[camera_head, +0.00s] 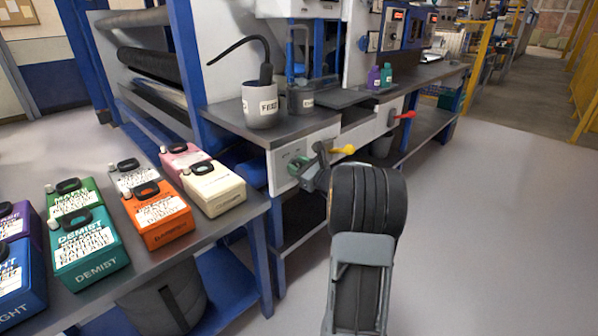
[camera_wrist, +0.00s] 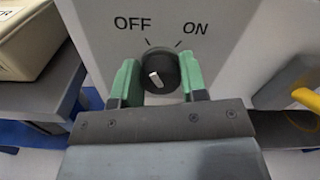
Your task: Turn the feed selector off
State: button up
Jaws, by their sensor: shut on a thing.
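The feed selector is a round black knob (camera_wrist: 160,72) with a pale pointer bar, on a light panel (camera_wrist: 225,60) marked OFF at upper left and ON at upper right. The pointer bar leans slightly to the upper left, toward the OFF side. My gripper (camera_wrist: 158,80) has its green fingers on either side of the knob and is shut on it. In the head view my gripper (camera_head: 299,164) is at the white panel on the bench front, and the knob is hidden there.
A yellow-handled lever (camera_head: 343,150) is just right of my gripper, and a red-handled one (camera_head: 405,115) farther right. A cup (camera_head: 261,105) stands on the bench above. Several coloured jugs, including a cream one (camera_head: 214,188), stand on the left table. The right floor is clear.

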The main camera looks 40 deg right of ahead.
jog(key=shift+n, duration=0.3)
dwell(0.4)
jog(key=o, duration=0.9)
jog(key=s+p, duration=0.1)
jog(key=s, duration=0.3)
jog(key=s+d+p, duration=0.1)
jog(key=s, duration=0.4)
jog(key=s+d+p, duration=0.1)
jog(key=s, duration=0.3)
jog(key=shift+s+d, duration=0.2)
jog(key=shift+s, duration=0.1)
